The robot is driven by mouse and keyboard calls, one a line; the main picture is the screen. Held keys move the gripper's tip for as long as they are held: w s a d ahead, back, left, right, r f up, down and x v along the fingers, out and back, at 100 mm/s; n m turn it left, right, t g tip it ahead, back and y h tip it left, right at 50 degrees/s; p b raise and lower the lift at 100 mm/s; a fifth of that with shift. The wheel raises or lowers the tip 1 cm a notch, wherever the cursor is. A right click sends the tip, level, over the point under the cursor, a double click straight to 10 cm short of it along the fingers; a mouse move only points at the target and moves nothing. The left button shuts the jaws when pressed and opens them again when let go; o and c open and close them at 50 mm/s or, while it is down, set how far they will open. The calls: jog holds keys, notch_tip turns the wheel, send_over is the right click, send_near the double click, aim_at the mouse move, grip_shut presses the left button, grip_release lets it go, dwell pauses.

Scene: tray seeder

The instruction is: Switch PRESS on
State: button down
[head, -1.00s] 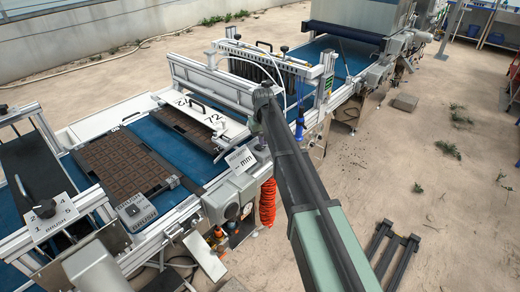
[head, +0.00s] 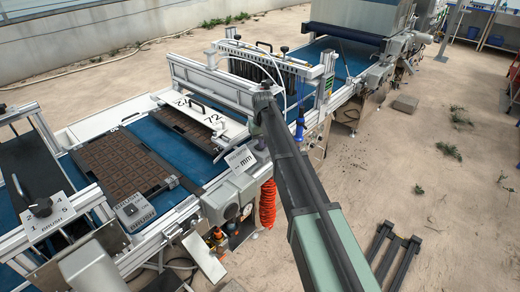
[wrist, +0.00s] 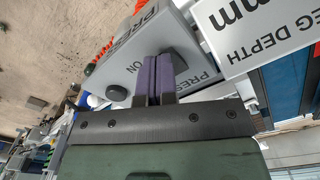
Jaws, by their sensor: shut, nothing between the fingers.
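The grey PRESS box (wrist: 125,55) fills the upper middle of the wrist view, its lettering tilted. It has an ON mark and a round black knob (wrist: 117,93) left of my fingers. Another dark knob (wrist: 180,62) shows just right of the fingertips, partly hidden by them. My gripper (wrist: 158,60) is shut and empty, with its two purple-grey fingers together in front of the box face. I cannot tell whether the tips touch it. In the head view, a grey control box (head: 232,205) stands on the machine's near side; my gripper is not discernible there.
The PEG DEPTH mm plate (wrist: 262,30) is close on the right of the wrist view. In the head view, the blue conveyor (head: 150,130) carries brown trays (head: 125,168), and an orange coiled hose (head: 267,203) hangs beside the box.

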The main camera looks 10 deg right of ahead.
jog(key=shift+f, duration=0.3)
jog(key=shift+r, duration=0.1)
notch_tip(320, 180, up, 7)
jog(key=p, duration=0.7)
jog(key=shift+r, duration=0.1)
jog(key=s+m, duration=0.1)
jog(key=s, duration=3.2)
jog(key=shift+m, duration=0.3)
jog(key=shift+s, duration=0.1)
